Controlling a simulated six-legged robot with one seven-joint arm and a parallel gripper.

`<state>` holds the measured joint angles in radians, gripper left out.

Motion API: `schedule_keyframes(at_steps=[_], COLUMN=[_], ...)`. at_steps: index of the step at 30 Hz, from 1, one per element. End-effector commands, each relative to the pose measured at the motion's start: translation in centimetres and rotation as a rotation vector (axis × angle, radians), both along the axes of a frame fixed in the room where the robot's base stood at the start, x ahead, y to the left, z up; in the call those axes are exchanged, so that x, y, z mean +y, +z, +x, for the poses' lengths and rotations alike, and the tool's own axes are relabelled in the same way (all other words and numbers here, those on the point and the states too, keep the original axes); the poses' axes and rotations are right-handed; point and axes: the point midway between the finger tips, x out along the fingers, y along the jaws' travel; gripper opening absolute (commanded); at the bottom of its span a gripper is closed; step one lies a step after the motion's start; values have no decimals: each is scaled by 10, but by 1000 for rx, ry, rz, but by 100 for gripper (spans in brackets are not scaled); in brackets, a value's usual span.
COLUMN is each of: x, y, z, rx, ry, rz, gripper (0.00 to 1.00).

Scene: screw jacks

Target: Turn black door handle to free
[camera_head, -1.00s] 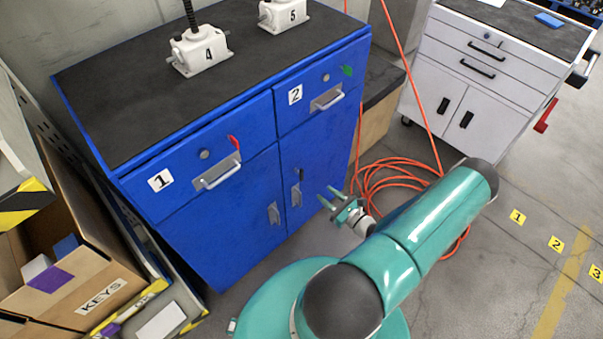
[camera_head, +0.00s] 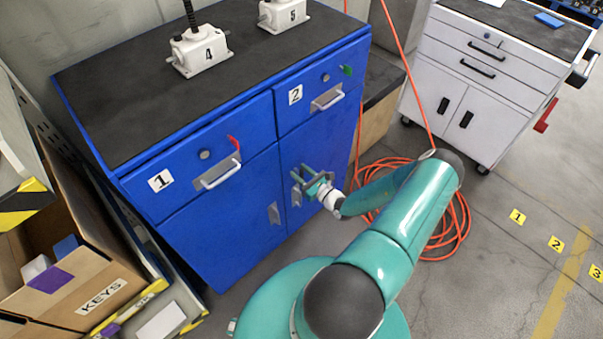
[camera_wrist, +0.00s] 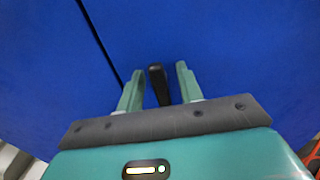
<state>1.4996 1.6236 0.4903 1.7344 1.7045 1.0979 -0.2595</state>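The black door handle (camera_wrist: 158,83) shows in the wrist view against the blue door, between the two fingers of my gripper (camera_wrist: 159,90). The fingers are apart, with a visible gap on each side of the handle. In the head view my gripper (camera_head: 308,178) is at the right lower door (camera_head: 318,143) of the blue cabinet, and it hides the black handle there. A silver pull handle (camera_head: 296,196) shows just below and left of the fingers.
The blue cabinet has drawers marked 1 (camera_head: 160,182) and 2 (camera_head: 295,94). An orange hose (camera_head: 452,225) lies coiled on the floor right of my arm. A white cabinet (camera_head: 470,80) stands behind.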

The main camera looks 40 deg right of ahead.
Motion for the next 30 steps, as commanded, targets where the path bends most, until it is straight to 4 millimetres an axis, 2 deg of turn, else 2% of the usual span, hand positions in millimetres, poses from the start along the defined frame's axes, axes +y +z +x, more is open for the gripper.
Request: schedule_keyframes(at_steps=[6, 11, 12, 23, 30], x=[0, 0, 0, 0, -2], y=[0, 0, 0, 0, 0], z=[0, 0, 0, 0, 0], rx=[0, 0, 0, 1, 3], ry=[0, 0, 0, 0, 0], rz=[0, 0, 0, 34, 153], gripper=[34, 3, 0, 0, 0])
